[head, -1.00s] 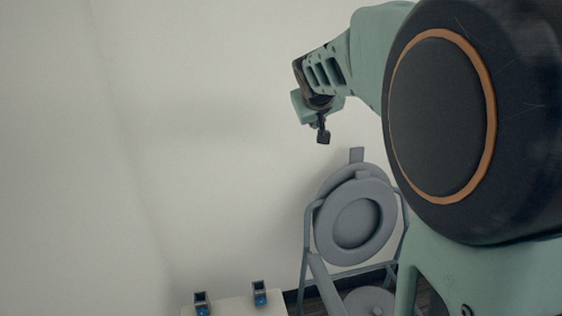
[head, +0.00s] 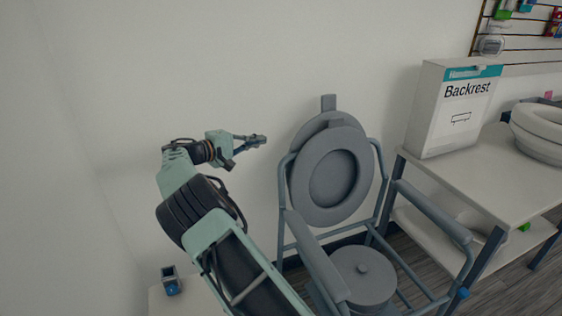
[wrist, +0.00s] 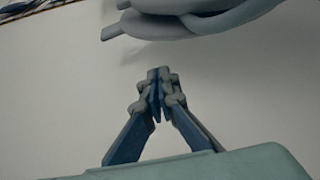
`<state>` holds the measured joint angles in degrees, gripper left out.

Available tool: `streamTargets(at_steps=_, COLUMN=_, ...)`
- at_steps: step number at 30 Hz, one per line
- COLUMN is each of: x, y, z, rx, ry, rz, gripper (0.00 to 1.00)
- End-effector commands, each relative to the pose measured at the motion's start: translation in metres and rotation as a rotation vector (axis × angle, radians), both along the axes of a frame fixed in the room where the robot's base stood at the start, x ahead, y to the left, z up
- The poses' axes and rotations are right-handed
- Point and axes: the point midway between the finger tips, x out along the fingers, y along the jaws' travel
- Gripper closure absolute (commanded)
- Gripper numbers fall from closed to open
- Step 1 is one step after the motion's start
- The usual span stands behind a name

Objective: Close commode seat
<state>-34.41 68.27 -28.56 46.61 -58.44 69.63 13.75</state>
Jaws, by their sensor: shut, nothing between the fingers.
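A grey commode chair (head: 410,212) stands against the wall in the head view. Its round seat ring (head: 366,172) is raised upright, with the round lid (head: 306,130) upright behind it. A grey lidded bucket (head: 362,276) sits in the frame below. My gripper (head: 264,140) is left of the raised seat, at about its upper height, apart from it and pointing right. In the wrist view my gripper (wrist: 158,76) is shut and empty, its fingertips together. Grey rounded edges of the raised seat and lid (wrist: 160,24) show above the fingertips there.
A white table (head: 510,185) stands to the right with a Backrest box (head: 452,110) and a white ring-shaped seat (head: 540,132). A low white surface (head: 185,300) with a small dark and blue item (head: 171,280) is at bottom left. A plain wall is behind.

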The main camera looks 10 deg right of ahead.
Motion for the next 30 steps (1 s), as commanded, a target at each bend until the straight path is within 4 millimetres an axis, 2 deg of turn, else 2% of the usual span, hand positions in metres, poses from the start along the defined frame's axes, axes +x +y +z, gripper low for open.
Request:
streamTargets(at_steps=1, x=0.001, y=0.005, z=-0.021, rx=-0.036, ry=-0.003, rz=-0.001, gripper=1.0)
streamTargets(at_steps=3, x=0.001, y=0.01, z=-0.034, rx=-0.075, ry=-0.011, rz=-0.004, gripper=1.0)
streamTargets(at_steps=6, x=0.001, y=0.016, z=-0.046, rx=-0.113, ry=-0.02, rz=-0.008, gripper=1.0)
streamTargets(at_steps=11, x=0.002, y=0.016, z=-0.053, rx=-0.137, ry=-0.026, rz=-0.01, gripper=1.0)
streamTargets(at_steps=16, x=0.011, y=-0.002, z=-0.055, rx=-0.139, ry=-0.027, rz=-0.012, gripper=1.0)
streamTargets(at_steps=24, x=0.038, y=-0.049, z=-0.058, rx=-0.137, ry=-0.026, rz=-0.012, gripper=1.0)
streamTargets(at_steps=29, x=0.051, y=-0.07, z=-0.059, rx=-0.136, ry=-0.026, rz=-0.011, gripper=1.0)
streamTargets(at_steps=30, x=0.05, y=-0.068, z=-0.056, rx=-0.137, ry=-0.025, rz=-0.008, gripper=1.0)
